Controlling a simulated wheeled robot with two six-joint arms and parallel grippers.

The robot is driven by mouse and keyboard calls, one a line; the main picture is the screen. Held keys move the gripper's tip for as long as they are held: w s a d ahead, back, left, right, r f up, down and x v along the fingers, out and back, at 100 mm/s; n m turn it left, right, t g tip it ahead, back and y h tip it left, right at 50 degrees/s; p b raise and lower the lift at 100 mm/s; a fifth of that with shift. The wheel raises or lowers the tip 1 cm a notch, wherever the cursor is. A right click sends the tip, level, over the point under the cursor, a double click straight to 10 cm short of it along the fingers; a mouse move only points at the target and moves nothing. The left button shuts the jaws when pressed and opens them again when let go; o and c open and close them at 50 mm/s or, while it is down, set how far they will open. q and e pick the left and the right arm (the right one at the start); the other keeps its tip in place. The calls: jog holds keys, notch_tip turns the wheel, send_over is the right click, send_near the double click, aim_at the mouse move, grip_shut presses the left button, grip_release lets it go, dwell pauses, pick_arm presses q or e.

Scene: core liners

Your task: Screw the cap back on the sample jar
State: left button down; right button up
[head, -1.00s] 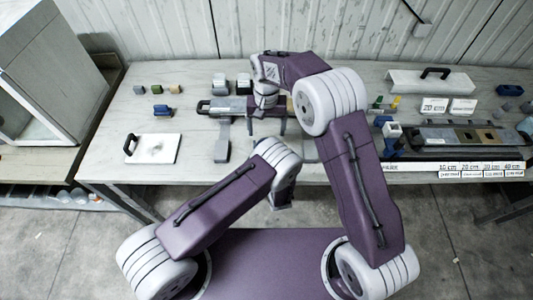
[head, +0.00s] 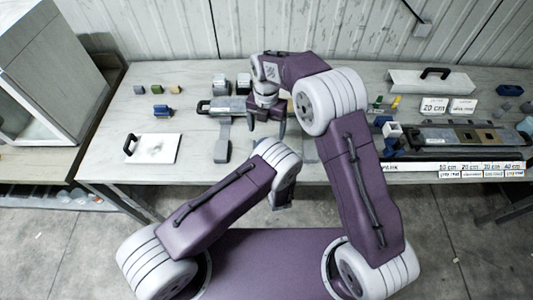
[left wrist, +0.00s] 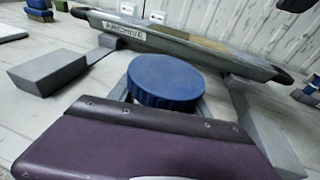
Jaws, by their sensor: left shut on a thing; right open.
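A blue ribbed cap (left wrist: 165,82) shows in the left wrist view, flat side up, just beyond the purple body of my left gripper (left wrist: 165,108). Grey finger parts show on both sides below the cap. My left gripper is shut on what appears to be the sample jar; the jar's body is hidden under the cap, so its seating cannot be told. In the head view my left arm hides this spot. My right gripper (head: 266,122) points down with its fingers apart and empty in the head view; it is out of the left wrist view.
A long tray marked ARCHIVE (left wrist: 140,33) lies behind the cap, with grey feet (left wrist: 50,70) toward me. A white plate with a black handle (head: 155,150) lies at left. Small blocks (head: 162,110) stand behind it. A dark tray (head: 450,138) and signs are at right.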

jog(key=n, duration=0.4)
notch_tip(320, 180, down, 8)
dwell(0.6)
jog(key=c, duration=1.5)
jog(key=o, duration=1.6)
jog(key=shift+c, duration=0.2)
